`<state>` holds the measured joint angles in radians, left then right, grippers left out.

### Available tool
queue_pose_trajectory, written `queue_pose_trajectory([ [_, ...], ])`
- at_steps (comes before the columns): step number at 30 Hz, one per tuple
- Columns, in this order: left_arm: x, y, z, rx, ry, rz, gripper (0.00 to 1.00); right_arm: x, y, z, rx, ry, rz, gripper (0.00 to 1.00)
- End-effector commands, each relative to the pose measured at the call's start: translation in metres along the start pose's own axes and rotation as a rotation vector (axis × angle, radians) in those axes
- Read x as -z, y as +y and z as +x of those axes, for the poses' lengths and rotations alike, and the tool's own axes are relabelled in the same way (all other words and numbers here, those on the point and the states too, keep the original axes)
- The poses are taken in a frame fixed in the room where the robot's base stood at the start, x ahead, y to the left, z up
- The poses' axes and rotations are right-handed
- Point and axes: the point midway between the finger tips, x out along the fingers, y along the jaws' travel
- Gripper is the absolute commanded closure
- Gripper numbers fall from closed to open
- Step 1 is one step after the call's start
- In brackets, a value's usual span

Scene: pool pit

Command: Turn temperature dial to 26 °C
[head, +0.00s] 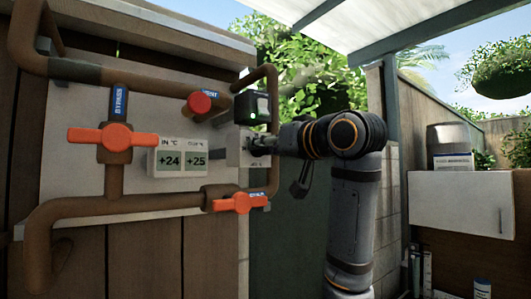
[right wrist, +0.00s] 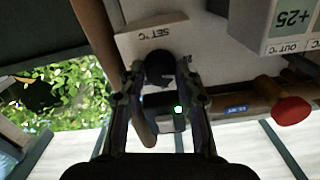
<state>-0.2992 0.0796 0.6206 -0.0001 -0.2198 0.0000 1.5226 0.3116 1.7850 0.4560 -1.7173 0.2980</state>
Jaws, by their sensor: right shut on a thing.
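The temperature dial is a dark round knob (right wrist: 159,66) on a pale box marked SET °C (right wrist: 140,34), seen upside down in the right wrist view. My right gripper (right wrist: 160,78) is shut on the knob, one finger on each side. In the head view the box (head: 235,150) is on the panel's right side, with my right gripper (head: 272,143) reaching it from the right. The knob's pointer and scale cannot be read. A display (head: 180,158) left of the box reads IN +24 and OUT +25. My left gripper is not in view.
Brown pipes cross the panel around the box. An orange BYPASS valve handle (head: 113,137), another orange handle (head: 238,203) below and a red knob (head: 199,103) stand out. A dark device with a green light (head: 252,109) is just above the box. A cabinet (head: 459,199) stands right.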

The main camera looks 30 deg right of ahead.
Motion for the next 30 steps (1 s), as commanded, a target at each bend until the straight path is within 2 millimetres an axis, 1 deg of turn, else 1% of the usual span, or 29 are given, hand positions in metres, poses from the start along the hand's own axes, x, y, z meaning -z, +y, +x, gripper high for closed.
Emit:
queue_pose_trajectory([
  [1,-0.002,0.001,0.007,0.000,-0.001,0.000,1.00,-0.002,0.000,-0.001,0.001,0.004,0.037,0.99],
  [3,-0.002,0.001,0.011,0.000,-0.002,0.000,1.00,-0.002,0.001,-0.001,0.001,0.004,0.098,0.99],
  [15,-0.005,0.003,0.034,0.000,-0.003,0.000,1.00,-0.002,0.002,-0.001,0.001,0.004,0.408,0.99],
  [22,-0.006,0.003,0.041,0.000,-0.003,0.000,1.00,-0.001,0.002,-0.001,0.001,0.004,0.518,0.99],
  [30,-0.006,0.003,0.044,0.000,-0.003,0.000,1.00,0.001,0.002,-0.001,0.001,0.005,0.571,0.99],
])
